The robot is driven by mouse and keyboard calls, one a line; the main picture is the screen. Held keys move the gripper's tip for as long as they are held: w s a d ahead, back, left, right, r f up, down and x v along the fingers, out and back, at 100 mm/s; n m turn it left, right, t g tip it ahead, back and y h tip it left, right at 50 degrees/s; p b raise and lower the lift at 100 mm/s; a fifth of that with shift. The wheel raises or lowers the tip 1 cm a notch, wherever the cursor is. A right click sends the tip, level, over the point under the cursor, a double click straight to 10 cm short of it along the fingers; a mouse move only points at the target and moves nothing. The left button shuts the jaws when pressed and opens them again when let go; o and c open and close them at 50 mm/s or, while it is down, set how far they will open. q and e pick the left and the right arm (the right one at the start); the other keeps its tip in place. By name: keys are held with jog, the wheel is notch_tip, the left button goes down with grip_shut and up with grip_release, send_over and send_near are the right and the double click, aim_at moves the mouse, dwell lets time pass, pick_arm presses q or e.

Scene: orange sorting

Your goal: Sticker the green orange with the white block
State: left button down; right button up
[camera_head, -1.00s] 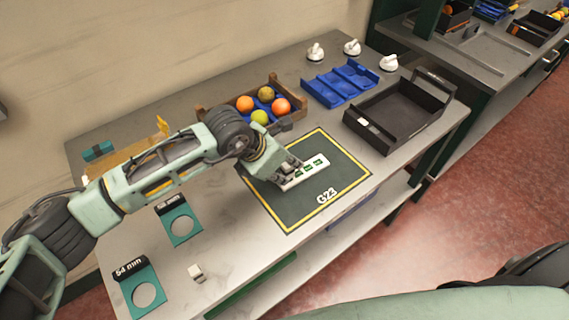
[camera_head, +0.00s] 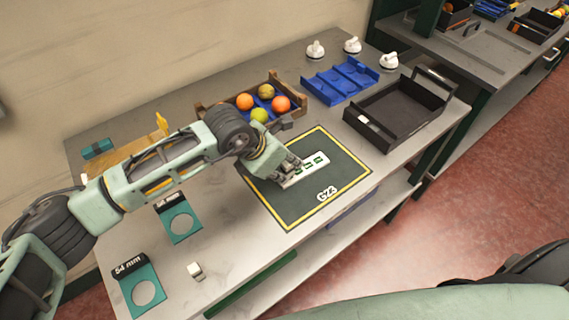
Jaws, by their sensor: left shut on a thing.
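The green orange (camera_head: 260,115) lies in a wooden crate (camera_head: 205,113) with other oranges. My left gripper (camera_head: 288,174) is shut at the near end of a white strip with green marks (camera_head: 314,162), over the dark mat; its fingers hide that end. I cannot tell whether the strip is lifted off the mat. A small white block (camera_head: 195,270) stands on the table near the front edge, well apart from the gripper. My right gripper is not in view.
A blue tray (camera_head: 340,82) and a black tray (camera_head: 385,137) stand to the right. Teal gauge plates (camera_head: 126,290) lie at left, and white knobbed items (camera_head: 316,50) stand at the back. The table front around the block is clear.

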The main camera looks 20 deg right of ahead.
pick_arm(q)
jog(key=shift+s+a+f+b, duration=0.1)
jog(key=shift+f+b, duration=0.45)
jog(key=shift+b, duration=0.15)
dwell(2.0)
jog(key=shift+r+p, duration=0.45)
jog(key=shift+r, duration=0.85)
jog(key=shift+r+p, duration=0.65)
jog(key=shift+r, duration=1.75)
